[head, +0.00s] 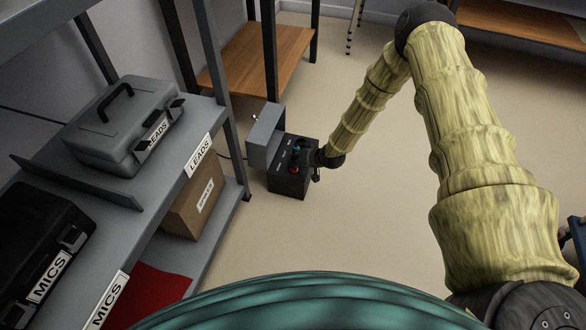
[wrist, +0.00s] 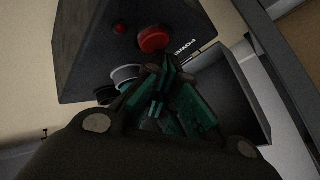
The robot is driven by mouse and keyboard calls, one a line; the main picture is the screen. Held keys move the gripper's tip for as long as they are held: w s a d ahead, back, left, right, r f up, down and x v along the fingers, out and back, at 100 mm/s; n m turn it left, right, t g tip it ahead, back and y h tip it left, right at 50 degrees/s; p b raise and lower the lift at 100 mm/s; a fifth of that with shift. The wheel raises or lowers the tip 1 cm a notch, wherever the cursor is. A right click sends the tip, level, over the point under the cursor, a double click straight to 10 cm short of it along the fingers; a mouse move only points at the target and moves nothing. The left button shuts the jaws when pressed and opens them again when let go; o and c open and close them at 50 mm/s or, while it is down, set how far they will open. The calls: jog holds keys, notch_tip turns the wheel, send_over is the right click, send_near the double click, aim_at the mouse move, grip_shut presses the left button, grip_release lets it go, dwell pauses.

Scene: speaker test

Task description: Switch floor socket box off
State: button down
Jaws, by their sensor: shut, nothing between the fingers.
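The floor socket box, a dark box (head: 287,184) with controls on its top face, stands on the floor beside the shelving in the head view. A grey lid-like part (head: 264,136) stands up behind it. In the wrist view the box's face (wrist: 85,55) carries a large red button (wrist: 153,39), a small red light (wrist: 120,28), round knobs or sockets and a "POWER" label (wrist: 187,49). My gripper (wrist: 164,66) is shut and empty, its teal fingertips just below the red button. I cannot tell whether they touch. In the head view my gripper (head: 305,156) is over the box's top.
Grey shelving (head: 217,112) stands close on the left, holding a grey case (head: 120,125) marked "LEADS", a black "MICS" case (head: 40,240) and a cardboard box (head: 193,203). A wooden bench (head: 255,55) is behind. The floor (head: 375,220) right of the box is clear.

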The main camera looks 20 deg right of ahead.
jog(key=shift+r, duration=0.15)
notch_tip(320, 180, up, 6)
jog(key=p, duration=0.4)
jog(key=shift+d, duration=0.1)
dwell(0.3)
